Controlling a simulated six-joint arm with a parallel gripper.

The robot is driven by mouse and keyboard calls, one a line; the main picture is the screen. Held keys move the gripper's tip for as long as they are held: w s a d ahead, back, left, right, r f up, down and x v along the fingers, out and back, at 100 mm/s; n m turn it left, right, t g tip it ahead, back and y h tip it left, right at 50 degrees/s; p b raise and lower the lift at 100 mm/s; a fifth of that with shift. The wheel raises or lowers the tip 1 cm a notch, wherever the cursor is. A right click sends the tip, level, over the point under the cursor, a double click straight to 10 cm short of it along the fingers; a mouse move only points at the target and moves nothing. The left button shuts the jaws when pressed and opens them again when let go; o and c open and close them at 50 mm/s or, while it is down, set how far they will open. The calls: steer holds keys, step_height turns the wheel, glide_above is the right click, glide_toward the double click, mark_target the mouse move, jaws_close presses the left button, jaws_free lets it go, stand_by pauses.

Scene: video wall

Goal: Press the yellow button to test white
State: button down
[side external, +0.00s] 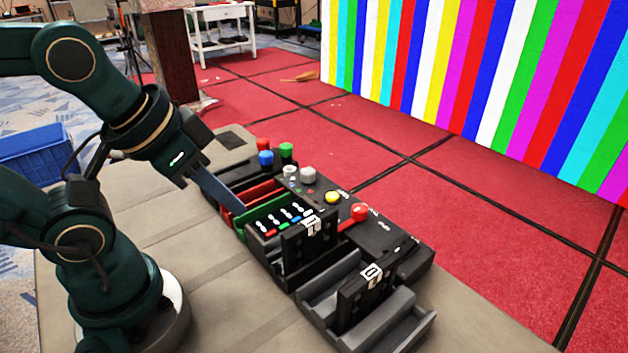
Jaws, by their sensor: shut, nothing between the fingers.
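The yellow button (332,197) sits on top of a black control box (385,236), between a white-grey button (308,174) and a red one (360,212). My gripper (238,209) is shut and empty. Its narrow grey fingers point down and to the right, at the red and green trays to the left of the yellow button. The fingers are clearly apart from that button in the picture. Whether the tips touch a tray, I cannot tell. The video wall (480,70) at the back right shows vertical stripes in several colours, white among them.
Red (263,144), blue (266,158) and green (287,150) buttons stand behind the trays. A green tray (250,216), black number holders and a grey tray (405,335) line the box's front. A blue crate (40,150) is at left. The near tabletop (220,290) is clear.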

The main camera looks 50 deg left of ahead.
stand_by(0.8)
steer(key=w+a+r+m+t+y, duration=0.1)
steer(key=w+a+r+m+t, duration=0.2)
steer(key=w+r+m+t, duration=0.4)
steer(key=w+a+r+m+t+y, duration=0.1)
steer(key=w+a+r+m+t, duration=0.15)
steer(key=w+r+m, duration=0.5)
steer(key=w+f+m+g+h, duration=0.2)
steer(key=w+f+m+g, duration=0.1)
steer(key=f+m, duration=0.4)
steer(key=w+d+f+m+g+h, duration=0.1)
steer(key=w+f+m+g+h, duration=0.1)
steer(key=f+m, duration=0.5)
steer(key=shift+w+d+f+m+g+h, duration=0.25)
steer(key=shift+w+m+g+h, duration=0.3)
steer(key=shift+m, duration=0.5)
steer(key=shift+s, duration=0.1)
